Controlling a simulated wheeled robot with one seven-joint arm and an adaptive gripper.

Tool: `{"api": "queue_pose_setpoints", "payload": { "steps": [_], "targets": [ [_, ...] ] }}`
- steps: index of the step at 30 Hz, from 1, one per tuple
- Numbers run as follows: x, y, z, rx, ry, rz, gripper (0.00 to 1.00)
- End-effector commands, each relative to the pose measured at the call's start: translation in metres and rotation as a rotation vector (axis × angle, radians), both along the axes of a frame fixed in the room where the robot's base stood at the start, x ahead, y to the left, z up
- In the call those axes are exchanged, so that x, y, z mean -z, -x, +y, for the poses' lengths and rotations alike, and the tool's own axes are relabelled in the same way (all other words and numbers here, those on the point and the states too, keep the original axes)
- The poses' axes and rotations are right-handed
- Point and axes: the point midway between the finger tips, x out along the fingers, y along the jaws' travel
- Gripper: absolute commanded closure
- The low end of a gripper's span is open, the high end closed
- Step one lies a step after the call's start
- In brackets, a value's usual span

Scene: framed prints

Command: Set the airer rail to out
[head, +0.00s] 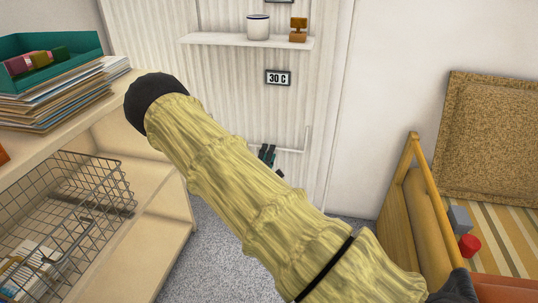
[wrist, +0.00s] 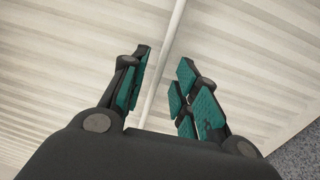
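The airer rail (head: 290,149) is a thin white bar low on the ribbed white panel in the head view, with an upright piece at its right end. In the wrist view the rail (wrist: 176,30) runs down the picture between my fingers. My gripper (wrist: 165,62) is open, with its teal-padded fingers on either side of the rail and a gap showing. I cannot tell how deep the rail sits between them. In the head view my gripper (head: 267,154) is small and dark at the rail, and my yellow-sleeved arm hides part of the rail's left side.
A wooden unit with a wire basket (head: 75,215) stands left. A wooden-framed seat (head: 400,200) stands right. Grey carpet lies between.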

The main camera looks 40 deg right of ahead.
Motion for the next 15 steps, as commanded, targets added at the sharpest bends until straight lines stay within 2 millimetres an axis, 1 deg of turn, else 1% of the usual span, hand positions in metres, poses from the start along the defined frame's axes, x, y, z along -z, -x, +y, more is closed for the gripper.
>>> {"api": "queue_pose_setpoints", "payload": {
  "steps": [3, 6, 15],
  "targets": [
    [0.0003, -0.0068, -0.0085, 0.001, -0.001, 0.001, 0.7],
    [-0.0007, -0.0103, -0.0122, 0.001, -0.001, 0.001, 0.7],
    [-0.0016, -0.012, -0.014, 0.0, -0.001, 0.001, 0.7]
  ]
}}
